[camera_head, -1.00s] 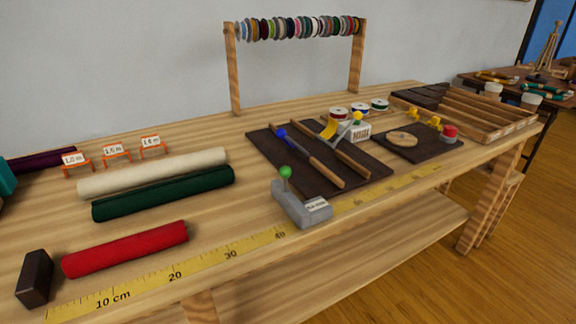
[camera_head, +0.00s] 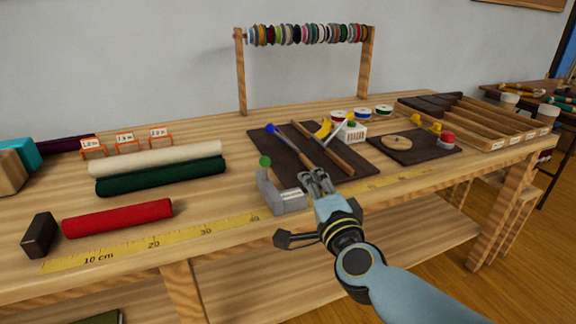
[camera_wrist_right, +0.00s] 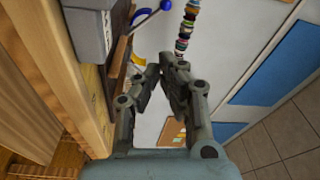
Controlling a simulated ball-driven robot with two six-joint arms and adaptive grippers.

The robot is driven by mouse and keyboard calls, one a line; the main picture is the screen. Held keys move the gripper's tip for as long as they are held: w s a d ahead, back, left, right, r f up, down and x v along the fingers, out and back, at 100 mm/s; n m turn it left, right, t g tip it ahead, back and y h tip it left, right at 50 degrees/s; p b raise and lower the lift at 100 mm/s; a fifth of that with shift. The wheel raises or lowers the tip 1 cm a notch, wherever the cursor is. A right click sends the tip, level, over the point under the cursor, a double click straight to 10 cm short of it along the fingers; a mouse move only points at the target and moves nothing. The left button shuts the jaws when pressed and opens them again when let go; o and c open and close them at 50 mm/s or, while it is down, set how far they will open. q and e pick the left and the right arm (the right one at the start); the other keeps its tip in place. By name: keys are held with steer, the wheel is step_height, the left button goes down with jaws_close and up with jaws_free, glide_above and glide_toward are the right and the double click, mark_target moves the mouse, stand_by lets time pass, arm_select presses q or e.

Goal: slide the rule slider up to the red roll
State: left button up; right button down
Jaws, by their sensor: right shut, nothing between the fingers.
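The rule slider is a grey block (camera_head: 288,199) with a green ball knob (camera_head: 265,161), on the yellow rule (camera_head: 180,239) a little past the 40 cm area. The red roll (camera_head: 118,217) lies at the left along the rule, apart from the slider, with a dark block at its left end. My right gripper (camera_head: 316,180) is shut and empty, just right of the slider; whether it touches is unclear. In the right wrist view the fingers (camera_wrist_right: 163,78) meet at the tips, and the grey slider (camera_wrist_right: 88,25) shows at upper left. My left gripper is not in view.
The dark block (camera_head: 39,235) stands at the rule's left end. Green (camera_head: 160,176) and cream rolls lie behind the red one. A dark mat (camera_head: 280,141) with tools lies behind the slider. The rule between slider and red roll is clear.

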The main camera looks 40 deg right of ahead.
steer(key=x, duration=1)
steer(key=shift+d+r, duration=0.1)
steer(key=shift+r, duration=0.15)
steer(key=a, duration=0.1)
steer(key=a+b, duration=0.1)
steer(key=a, duration=0.1)
steer(key=shift+a+f, duration=0.15)
steer(key=shift+f, duration=0.15)
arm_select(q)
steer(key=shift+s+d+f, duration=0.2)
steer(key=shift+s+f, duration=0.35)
arm_select(e)
steer(key=shift+a+f, duration=0.1)
steer(key=shift+a, duration=0.2)
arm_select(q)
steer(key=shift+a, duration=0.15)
